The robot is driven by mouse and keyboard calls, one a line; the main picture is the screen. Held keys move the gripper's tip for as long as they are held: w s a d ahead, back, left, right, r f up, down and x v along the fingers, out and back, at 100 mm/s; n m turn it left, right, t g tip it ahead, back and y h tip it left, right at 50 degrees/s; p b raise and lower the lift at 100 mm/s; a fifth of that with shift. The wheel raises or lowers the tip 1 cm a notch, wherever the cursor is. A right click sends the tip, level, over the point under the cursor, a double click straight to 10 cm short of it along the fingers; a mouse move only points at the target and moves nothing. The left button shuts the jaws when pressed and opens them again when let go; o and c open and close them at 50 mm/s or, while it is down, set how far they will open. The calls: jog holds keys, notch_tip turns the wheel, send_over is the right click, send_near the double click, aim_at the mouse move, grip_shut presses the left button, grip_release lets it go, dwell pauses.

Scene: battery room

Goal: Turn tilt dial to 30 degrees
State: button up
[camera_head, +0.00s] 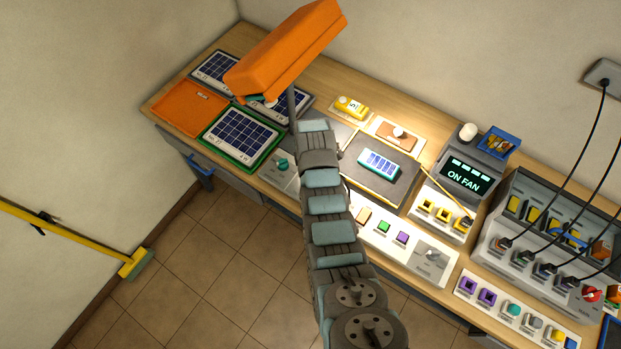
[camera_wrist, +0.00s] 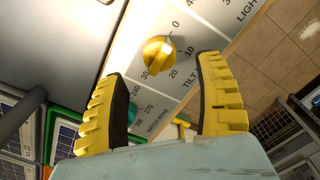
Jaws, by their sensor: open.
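The tilt dial (camera_wrist: 157,57) is a round yellow knob with a raised ridge on a pale panel in the wrist view. Around it are the marks 0, 10, 20 and 30, with the word TILT to its right. Its ridge runs roughly between the 0 side and the 30 side; I cannot tell which end is the pointer. My gripper (camera_wrist: 162,66) is open, its yellow ribbed fingers to the left and right below the knob, with nothing between them clearly touching it. In the head view my arm hides the dial and gripper.
A teal dial (camera_wrist: 123,119) marked 240 and 270 sits below the tilt dial; it also shows in the head view (camera_head: 282,163). An orange lamp head (camera_head: 285,50) overhangs the bench. Solar panels (camera_head: 240,135) lie left, and a small panel stand (camera_head: 379,163) is right of my arm.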

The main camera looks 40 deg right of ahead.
jog(key=shift+f, duration=2.7)
jog(key=shift+c, duration=0.2)
jog(key=c, duration=1.2)
